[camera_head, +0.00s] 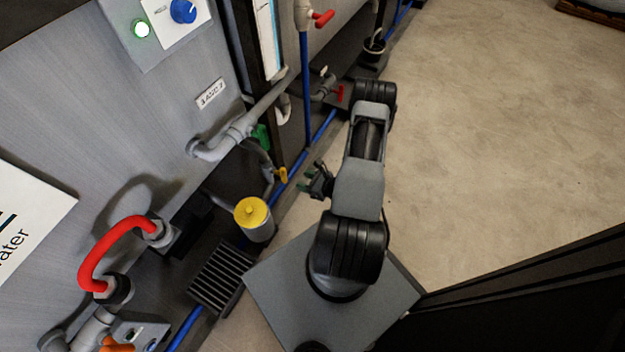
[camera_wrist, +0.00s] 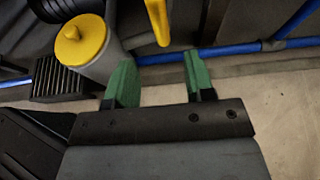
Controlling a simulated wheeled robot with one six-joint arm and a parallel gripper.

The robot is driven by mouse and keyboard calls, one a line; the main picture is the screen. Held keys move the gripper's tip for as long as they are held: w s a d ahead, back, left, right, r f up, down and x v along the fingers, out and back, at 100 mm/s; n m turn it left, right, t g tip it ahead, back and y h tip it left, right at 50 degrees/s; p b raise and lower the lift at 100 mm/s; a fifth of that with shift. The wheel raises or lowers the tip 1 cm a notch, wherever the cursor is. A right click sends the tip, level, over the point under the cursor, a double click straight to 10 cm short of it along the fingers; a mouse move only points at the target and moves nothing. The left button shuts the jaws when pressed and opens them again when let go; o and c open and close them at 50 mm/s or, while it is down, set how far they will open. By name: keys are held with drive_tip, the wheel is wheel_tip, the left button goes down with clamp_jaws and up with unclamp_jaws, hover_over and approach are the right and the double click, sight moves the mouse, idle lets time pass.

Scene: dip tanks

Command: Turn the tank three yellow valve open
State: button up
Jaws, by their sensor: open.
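A small yellow valve handle (camera_head: 281,174) sits low on the grey pipework beneath the tank front. In the wrist view the yellow handle (camera_wrist: 157,20) hangs in from the top edge, and its upper part is cut off. My gripper (camera_head: 309,182) is just to the right of the handle in the head view. In the wrist view my gripper (camera_wrist: 160,78) has its two green fingers apart with nothing between them. The handle lies beyond the fingertips, roughly in line with the gap, and does not touch them. The tank label (camera_head: 211,93) is too small to read surely.
A canister with a yellow lid (camera_head: 253,214) stands left of my gripper, close to the left finger in the wrist view (camera_wrist: 82,45). A green handle (camera_head: 261,136) is above the yellow one. A blue pipe (camera_head: 298,168) runs along the floor. Open floor (camera_head: 470,140) lies right.

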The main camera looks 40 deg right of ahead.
drive_tip(key=v, duration=0.3)
drive_tip(key=shift+s, duration=0.1)
idle(0.6)
